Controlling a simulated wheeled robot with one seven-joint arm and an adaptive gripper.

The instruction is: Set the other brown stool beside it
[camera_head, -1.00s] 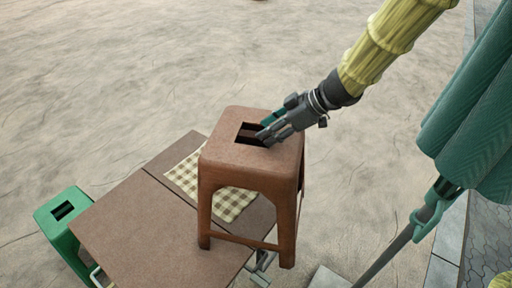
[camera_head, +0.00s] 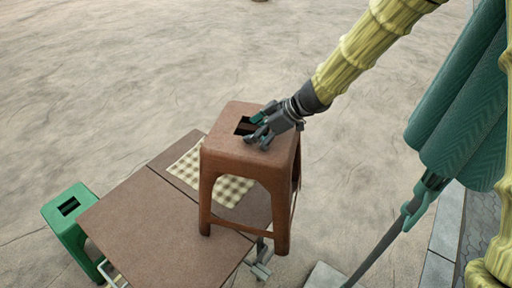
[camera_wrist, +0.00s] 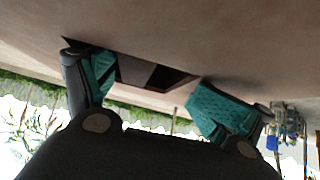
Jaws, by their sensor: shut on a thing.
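One brown stool (camera_head: 246,156) shows in the head view, upright, with a dark slot in its seat. My gripper (camera_head: 254,136) is at the slot, shut on the seat. In the wrist view the seat (camera_wrist: 210,40) fills the top, and my gripper's teal-padded fingers (camera_wrist: 150,92) sit at either side of the slot. The stool overlaps the right part of the brown folding table (camera_head: 150,225) in the picture. I cannot tell whether its feet touch anything. No second brown stool is in view.
A green stool (camera_head: 69,216) stands left of the table. A folded green parasol (camera_head: 465,110) on a grey pole (camera_head: 383,248) is at the right. The ground behind is clear.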

